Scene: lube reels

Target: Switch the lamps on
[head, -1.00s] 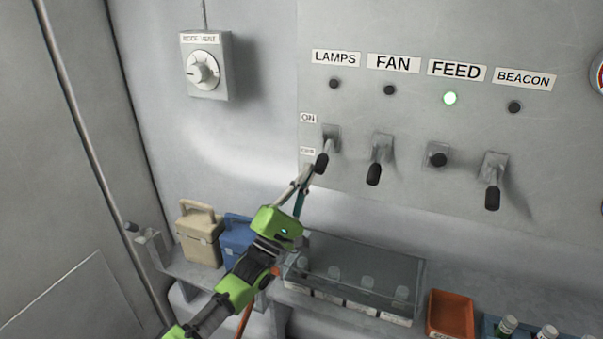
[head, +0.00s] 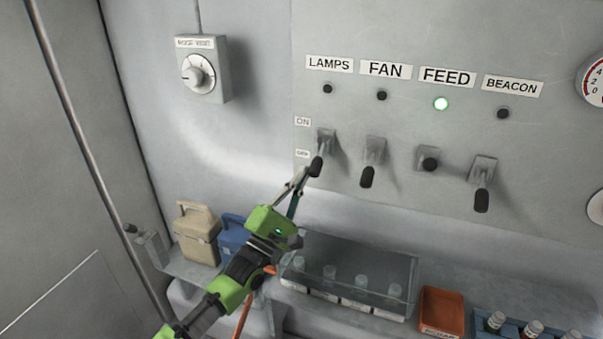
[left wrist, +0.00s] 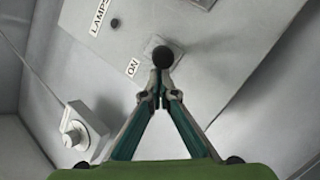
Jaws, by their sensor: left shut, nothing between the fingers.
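The lamps switch (head: 318,160) is a lever with a black tip under the LAMPS label (head: 329,64) at the wall panel's left. Its lever hangs down, and the small lamp above it (head: 327,89) is dark. My left gripper (head: 302,174) is shut and empty, its fingertips just below the black tip. In the left wrist view the closed fingertips (left wrist: 160,80) lie right at the round black tip (left wrist: 162,56); I cannot tell whether they touch. My right gripper is not in view.
The fan lever (head: 368,170) and beacon lever (head: 482,190) hang down. Below are a clear-lidded case (head: 350,265), an orange tray (head: 441,312), and beige (head: 197,235) and blue (head: 231,240) boxes.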

